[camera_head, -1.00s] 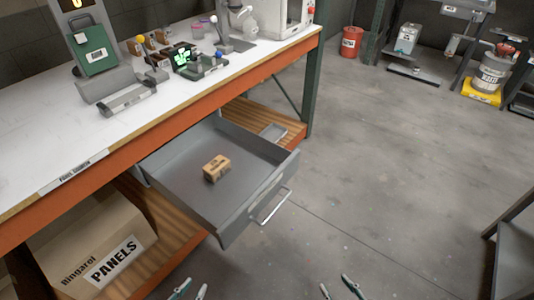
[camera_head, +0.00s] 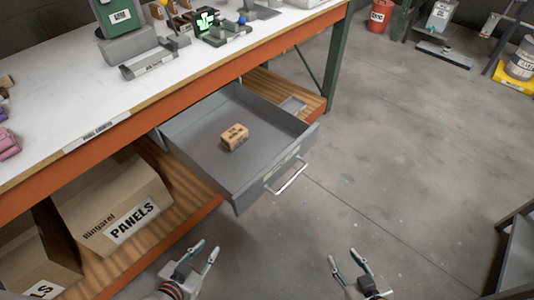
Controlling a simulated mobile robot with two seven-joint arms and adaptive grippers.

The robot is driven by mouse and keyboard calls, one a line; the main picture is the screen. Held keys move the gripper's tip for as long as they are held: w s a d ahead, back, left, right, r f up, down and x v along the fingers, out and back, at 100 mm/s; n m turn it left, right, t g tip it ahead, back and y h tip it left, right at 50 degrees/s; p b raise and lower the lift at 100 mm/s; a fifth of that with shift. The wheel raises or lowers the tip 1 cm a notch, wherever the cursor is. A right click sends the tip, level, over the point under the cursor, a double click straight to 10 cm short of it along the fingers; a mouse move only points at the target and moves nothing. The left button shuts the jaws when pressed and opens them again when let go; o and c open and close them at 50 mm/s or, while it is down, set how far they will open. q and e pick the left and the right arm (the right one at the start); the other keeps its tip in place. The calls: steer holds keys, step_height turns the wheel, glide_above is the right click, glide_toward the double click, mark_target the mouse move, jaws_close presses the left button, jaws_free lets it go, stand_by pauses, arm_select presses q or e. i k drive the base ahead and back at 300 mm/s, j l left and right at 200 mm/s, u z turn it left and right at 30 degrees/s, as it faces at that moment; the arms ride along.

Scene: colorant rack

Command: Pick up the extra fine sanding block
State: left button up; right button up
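A small tan block with dark print (camera_head: 234,137) lies in the open grey drawer (camera_head: 205,158) under the workbench. It looks like the sanding block, but its print is too small to read. My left gripper (camera_head: 208,248) is open and empty at the bottom of the view, in front of and below the drawer. My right gripper (camera_head: 344,259) is open and empty further right, over the floor. Both are well apart from the block.
The drawer's front has a metal handle (camera_head: 290,176). The workbench (camera_head: 60,95) has an orange edge and carries tools. A cardboard box marked PANELS (camera_head: 112,205) sits on the lower wooden shelf.

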mark_target(238, 135)
steer(key=u, duration=2.6)
steer(key=z, duration=2)
steer(key=i+l, duration=0.15)
steer(key=i+l+u, duration=0.2)
steer(key=l+u, duration=0.25)
steer(key=i+l, duration=0.05)
